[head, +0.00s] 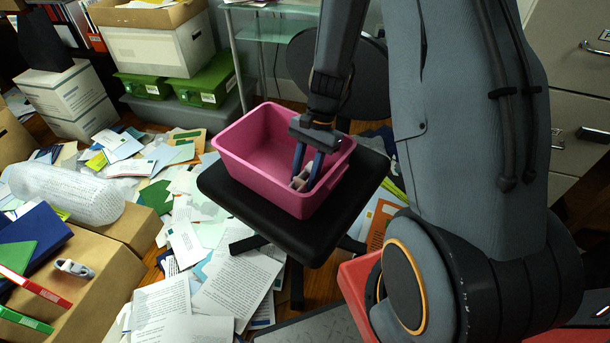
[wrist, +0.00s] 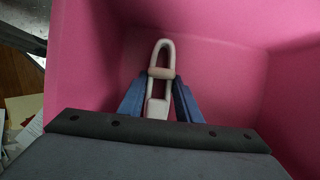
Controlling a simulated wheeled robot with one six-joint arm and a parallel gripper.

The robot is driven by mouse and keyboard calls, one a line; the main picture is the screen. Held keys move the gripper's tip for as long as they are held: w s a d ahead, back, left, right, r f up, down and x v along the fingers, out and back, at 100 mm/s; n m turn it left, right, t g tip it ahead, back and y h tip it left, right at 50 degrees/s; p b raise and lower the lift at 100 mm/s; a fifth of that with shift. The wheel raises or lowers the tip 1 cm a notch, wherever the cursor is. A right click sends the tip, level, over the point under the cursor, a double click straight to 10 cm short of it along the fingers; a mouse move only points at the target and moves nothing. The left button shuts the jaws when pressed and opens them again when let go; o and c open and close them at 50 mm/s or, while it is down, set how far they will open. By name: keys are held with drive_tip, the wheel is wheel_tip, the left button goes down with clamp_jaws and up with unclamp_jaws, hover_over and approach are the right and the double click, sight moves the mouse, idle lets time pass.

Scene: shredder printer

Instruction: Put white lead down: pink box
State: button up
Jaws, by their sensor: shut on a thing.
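The pink box (head: 248,178) stands open on a black chair seat (head: 268,222). My gripper (head: 303,178) reaches down inside the box, near its right front part. Its blue fingers are shut on the white lead (head: 299,183), of which only a small pale piece shows in the head view. In the wrist view the white lead (wrist: 161,60) shows as a pale loop with a beige band, held between the fingers of my gripper (wrist: 160,105). Pink walls surround it there. I cannot tell whether the lead touches the box floor.
Papers (head: 185,220) cover the floor left of the chair. Cardboard boxes (head: 150,40) and green bins (head: 205,80) stand behind. A roll of bubble wrap (head: 62,192) lies on the left. A red container (head: 356,285) is beside my arm. Grey drawers (head: 575,130) stand at the right.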

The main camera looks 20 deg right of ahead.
drive_tip(key=shift+f, duration=0.1)
drive_tip(key=o, duration=1.1)
drive_tip(key=p+v, duration=0.3)
drive_tip(key=v, duration=0.9)
drive_tip(key=s+a+r+n+h, duration=0.2)
drive_tip(key=s+a+r+n, duration=0.5)
drive_tip(key=a+r, duration=0.3)
drive_tip(key=s+a+r+n, duration=0.1)
drive_tip(key=s+r+n, duration=0.1)
drive_tip(key=s, duration=0.2)
drive_tip(key=s+a+r+n+t, duration=0.1)
drive_tip(key=s+r+n, duration=0.1)
drive_tip(key=s, duration=0.2)
drive_tip(key=s+a+r+n+t+h, duration=0.1)
drive_tip(key=s+r+n, duration=0.1)
drive_tip(key=s, duration=0.3)
drive_tip(key=shift+r+n, duration=0.15)
drive_tip(key=shift+n, duration=0.45)
drive_tip(key=shift+w, duration=0.15)
